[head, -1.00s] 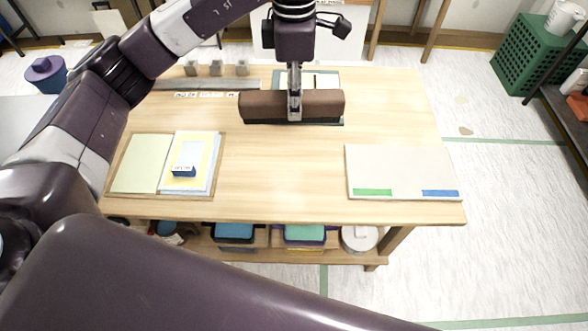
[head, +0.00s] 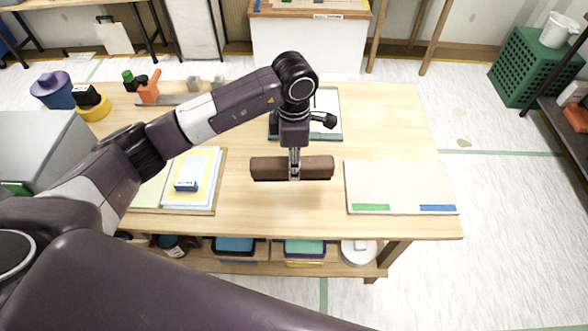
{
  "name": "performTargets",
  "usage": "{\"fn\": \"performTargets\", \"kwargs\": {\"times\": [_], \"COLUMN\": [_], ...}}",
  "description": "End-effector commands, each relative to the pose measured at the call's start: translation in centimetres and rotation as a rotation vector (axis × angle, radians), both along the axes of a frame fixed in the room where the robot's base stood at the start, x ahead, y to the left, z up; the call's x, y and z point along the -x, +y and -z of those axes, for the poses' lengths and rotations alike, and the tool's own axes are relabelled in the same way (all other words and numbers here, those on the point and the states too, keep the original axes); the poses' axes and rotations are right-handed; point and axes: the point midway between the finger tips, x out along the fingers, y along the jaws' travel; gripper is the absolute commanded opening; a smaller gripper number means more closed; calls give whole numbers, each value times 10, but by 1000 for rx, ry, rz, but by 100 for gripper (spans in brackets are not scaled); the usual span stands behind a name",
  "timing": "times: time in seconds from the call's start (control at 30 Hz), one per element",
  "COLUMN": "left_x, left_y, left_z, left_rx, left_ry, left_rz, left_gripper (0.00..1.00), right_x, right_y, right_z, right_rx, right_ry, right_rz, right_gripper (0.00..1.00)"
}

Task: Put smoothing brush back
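The smoothing brush (head: 266,168), a wide brown block with a dark lower edge, is over the middle of the wooden table in the head view. My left gripper (head: 294,170) points down and is shut on the brush at its middle. The brush lies left to right across the view. I cannot tell for sure how high it is above the table top. My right gripper is not in view.
A pale board (head: 400,185) with green and blue strips lies at the table's (head: 290,220) right. A tray of papers (head: 205,170) lies at the left. A green-edged board (head: 328,105) lies behind my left gripper. The table's front middle is clear.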

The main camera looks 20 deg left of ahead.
Motion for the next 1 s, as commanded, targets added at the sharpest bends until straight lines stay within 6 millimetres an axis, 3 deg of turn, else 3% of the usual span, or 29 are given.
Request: {"fn": "performTargets", "kwargs": {"times": [0.3, 0.67, 0.7, 0.83, 1.0], "left_x": [0, 0, 1, 1, 1], "left_y": [0, 0, 0, 0, 0], "left_z": [36, 42, 41, 41, 41], "left_rx": [0, 0, 0, -1, -1], "left_ry": [1, 0, 1, 1, 1], "left_rz": [0, 1, 1, 1, 1], "left_gripper": [8, 8, 36, 50, 50], "right_x": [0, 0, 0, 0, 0], "right_y": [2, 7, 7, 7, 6], "right_z": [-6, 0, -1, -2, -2], "right_rx": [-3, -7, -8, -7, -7], "right_ry": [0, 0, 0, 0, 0], "right_rz": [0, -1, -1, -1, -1], "right_gripper": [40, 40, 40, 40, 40]}}
